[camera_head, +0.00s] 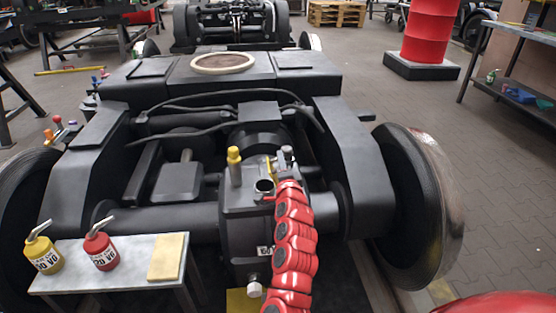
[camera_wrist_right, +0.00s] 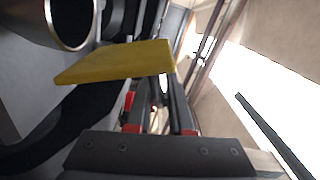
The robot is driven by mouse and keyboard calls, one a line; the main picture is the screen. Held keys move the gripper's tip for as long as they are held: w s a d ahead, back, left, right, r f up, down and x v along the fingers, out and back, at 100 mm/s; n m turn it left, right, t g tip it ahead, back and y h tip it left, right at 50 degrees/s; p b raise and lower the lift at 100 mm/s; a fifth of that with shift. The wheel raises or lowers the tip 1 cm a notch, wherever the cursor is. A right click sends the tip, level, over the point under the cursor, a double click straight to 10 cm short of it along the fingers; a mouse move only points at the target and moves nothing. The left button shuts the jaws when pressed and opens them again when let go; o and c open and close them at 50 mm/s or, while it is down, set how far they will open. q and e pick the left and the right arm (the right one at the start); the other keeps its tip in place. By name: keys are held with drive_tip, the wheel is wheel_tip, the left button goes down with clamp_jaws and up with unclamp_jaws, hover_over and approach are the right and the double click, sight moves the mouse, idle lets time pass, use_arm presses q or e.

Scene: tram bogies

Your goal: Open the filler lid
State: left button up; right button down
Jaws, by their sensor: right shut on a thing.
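The filler neck (camera_head: 264,187) stands on top of the dark gearbox (camera_head: 238,215), and its round mouth shows dark and uncovered. It also shows at the top left of the right wrist view (camera_wrist_right: 72,22). The yellow filler lid (camera_head: 269,167) stands up behind the mouth, seen nearly edge-on. In the wrist view a yellow plate (camera_wrist_right: 118,63), seemingly this lid, reaches from beside the neck to my fingertips. My right gripper (camera_head: 286,155) is shut on it, partly hidden behind my red arm. My left gripper is not in view.
A yellow-topped post (camera_head: 235,168) rises left of the neck. A side table (camera_head: 120,270) holds a yellow oil can (camera_head: 43,254), a red oil can (camera_head: 101,250) and a tan pad (camera_head: 167,256). Bogie frame beams and wheels (camera_head: 420,190) surround the gearbox. Open floor lies right.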

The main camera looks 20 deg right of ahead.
drive_tip(key=shift+d, duration=0.1)
idle(0.4)
drive_tip(key=c, duration=0.8)
unclamp_jaws()
drive_tip(key=shift+c, duration=0.2)
drive_tip(key=shift+s, duration=0.15)
drive_tip(key=p+v, duration=0.3)
drive_tip(key=v, duration=1.4)
drive_tip(key=shift+p, duration=0.35)
drive_tip(key=shift+s+r, duration=0.1)
